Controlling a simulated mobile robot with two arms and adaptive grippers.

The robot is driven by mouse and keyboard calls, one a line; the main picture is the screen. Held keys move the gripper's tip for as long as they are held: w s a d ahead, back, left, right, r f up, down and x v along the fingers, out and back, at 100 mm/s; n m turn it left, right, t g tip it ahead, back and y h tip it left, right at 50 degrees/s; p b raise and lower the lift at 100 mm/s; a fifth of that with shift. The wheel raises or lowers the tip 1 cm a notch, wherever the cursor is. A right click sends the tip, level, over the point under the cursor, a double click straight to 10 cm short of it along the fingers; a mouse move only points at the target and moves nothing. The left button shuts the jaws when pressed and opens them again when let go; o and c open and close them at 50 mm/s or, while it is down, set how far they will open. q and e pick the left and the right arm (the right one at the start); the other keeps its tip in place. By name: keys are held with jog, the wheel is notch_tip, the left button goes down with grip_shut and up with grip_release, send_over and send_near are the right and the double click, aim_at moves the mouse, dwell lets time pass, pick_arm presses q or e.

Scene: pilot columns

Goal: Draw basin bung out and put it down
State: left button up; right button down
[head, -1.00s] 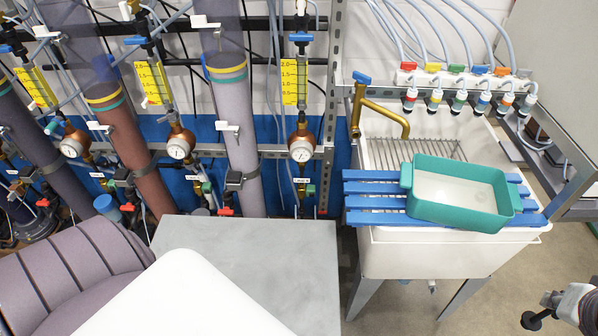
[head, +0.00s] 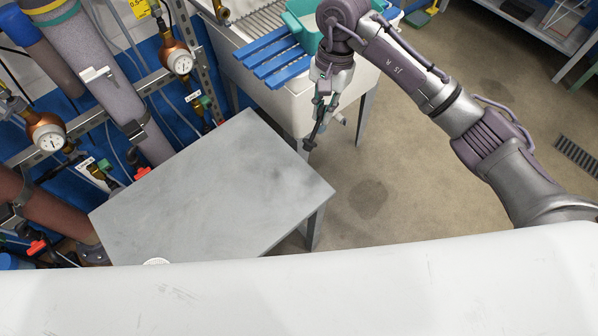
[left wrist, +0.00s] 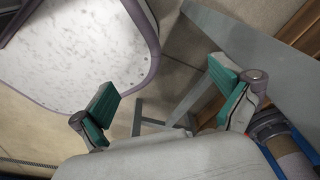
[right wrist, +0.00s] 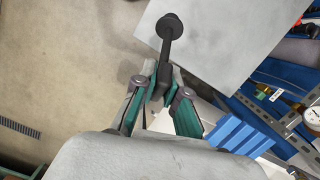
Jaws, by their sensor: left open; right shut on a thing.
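The bung (right wrist: 168,45) is black, with a long stem and a round end. My right gripper (right wrist: 160,88) is shut on it, and it sticks out beyond the fingertips in the right wrist view. In the head view the bung (head: 311,138) hangs below my right gripper (head: 320,108), in front of the white basin (head: 288,108) and off the right edge of the grey table (head: 210,180). The basin's drain is not visible. My left gripper (left wrist: 168,105) is open and empty in the left wrist view; it is not visible in the head view.
The grey table top is largely bare. Blue slats (head: 272,58) and a teal tub (head: 300,28) lie across the basin. Pipes, a gauge (head: 180,64) and valves line the wall on the left. Open floor (head: 420,200) lies to the right.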

jog(key=a+f+m+y+b, duration=0.2)
jog(key=a+f+m+y, duration=0.2)
jog(key=f+m+y, duration=0.45)
jog(key=m+t+y+b, duration=0.2)
jog(key=m+t, duration=0.1)
jog(key=m, duration=0.1)
send_over(299, 187)
notch_tip(299, 187, down, 11)
jog(key=shift+f, duration=0.35)
jog(key=shift+f+b, duration=0.5)
jog(key=shift+f, duration=0.35)
pick_arm(q)
notch_tip(299, 187, down, 8)
jog(key=s+b, duration=0.1)
jog(key=b, duration=0.1)
jog(key=shift+s+a+f+b, duration=0.15)
jog(key=shift+s+a+b, duration=0.1)
jog(key=shift+a+b, duration=0.2)
pick_arm(e)
jog(key=shift+f, duration=1.95)
pick_arm(q)
jog(key=shift+a+f+b, duration=0.1)
jog(key=shift+f+b, duration=0.35)
jog(key=shift+f, duration=0.1)
pick_arm(e)
jog(key=shift+f, duration=0.35)
jog(key=c, duration=1.1)
grip_release()
jog(key=shift+c, duration=0.2)
